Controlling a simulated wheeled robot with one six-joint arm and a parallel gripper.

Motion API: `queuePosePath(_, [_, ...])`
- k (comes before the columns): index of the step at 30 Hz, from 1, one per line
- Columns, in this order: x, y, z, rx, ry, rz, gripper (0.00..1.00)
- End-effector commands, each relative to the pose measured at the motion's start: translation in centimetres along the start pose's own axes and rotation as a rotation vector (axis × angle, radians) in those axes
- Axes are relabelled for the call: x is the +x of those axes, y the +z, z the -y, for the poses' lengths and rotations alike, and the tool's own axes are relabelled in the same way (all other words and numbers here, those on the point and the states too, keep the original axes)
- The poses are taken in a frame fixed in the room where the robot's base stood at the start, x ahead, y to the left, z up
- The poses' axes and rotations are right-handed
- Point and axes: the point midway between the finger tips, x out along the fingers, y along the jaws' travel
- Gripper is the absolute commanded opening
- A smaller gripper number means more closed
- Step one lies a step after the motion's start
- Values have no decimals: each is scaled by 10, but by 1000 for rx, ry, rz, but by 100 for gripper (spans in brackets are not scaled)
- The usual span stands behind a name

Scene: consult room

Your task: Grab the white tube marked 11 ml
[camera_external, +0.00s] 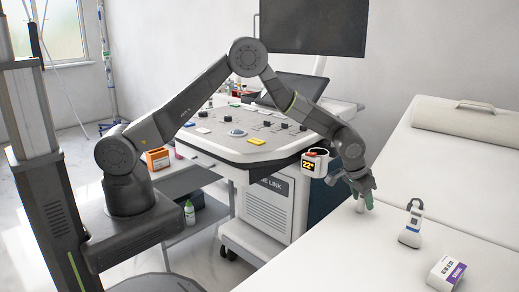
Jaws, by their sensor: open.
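My gripper (362,199) is open, at the end of my arm and low over the white bed top. It points down, and a small greenish part shows at its fingers. I cannot tell whether something stands between or behind the fingers. No white tube with a readable 11 ml mark can be made out. A white and blue item with a dark loop on top (411,227) stands on the bed to the right of my gripper. A white box with a purple side (447,271) lies nearer the front; its print is too small to read.
The ultrasound cart (270,200) stands left of the bed (330,262). A rolled cushion (468,117) lies at the bed's far end. The bed's front left is clear.

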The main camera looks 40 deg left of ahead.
Motion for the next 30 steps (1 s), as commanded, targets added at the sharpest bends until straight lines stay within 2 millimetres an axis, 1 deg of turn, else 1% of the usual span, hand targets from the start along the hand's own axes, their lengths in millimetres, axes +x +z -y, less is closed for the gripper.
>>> queuePosePath(1, [5,0,0,0,0,1,51])
queuePosePath(4, [10,0,0,0,0,-1,51])
queuePosePath(11, [11,0,0,0,0,-1,51])
queuePosePath(15, [11,0,0,0,0,-1,24])
queuePosePath(18, [11,0,0,0,0,-1,6])
queuePosePath(27, [10,0,0,0,0,-1,6])
queuePosePath(30, [6,-2,0,-1,0,-2,6])
